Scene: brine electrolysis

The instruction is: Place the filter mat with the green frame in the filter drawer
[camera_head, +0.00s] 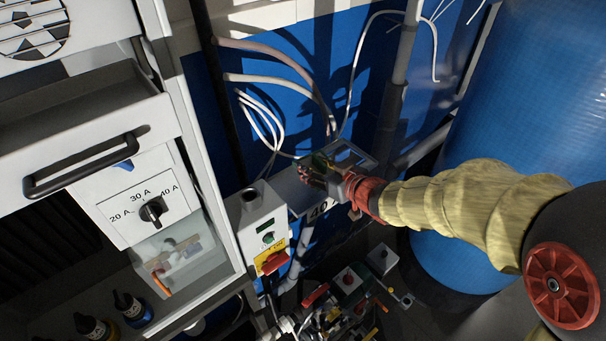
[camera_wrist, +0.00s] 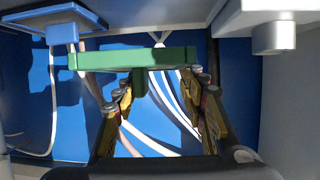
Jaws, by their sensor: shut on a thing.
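The green frame (camera_wrist: 175,57) of the filter mat shows edge-on as a bar across the wrist view, with a short green tab below it between my fingers. My gripper (camera_wrist: 160,100) is shut on the mat. The mat's face is hidden. In the head view my gripper (camera_head: 322,178) is over a grey shelf on the blue wall, and the mat cannot be made out clearly. A white drawer (camera_head: 95,150) with a black handle stands pulled out of the cabinet at the left, well apart from my gripper; its visible inside looks empty.
A grey control box (camera_head: 262,235) with a red switch stands between cabinet and shelf. White cables (camera_head: 265,120) hang on the wall behind. A big blue tank (camera_head: 530,110) fills the right. Small boxes and tools (camera_head: 350,285) clutter the area below.

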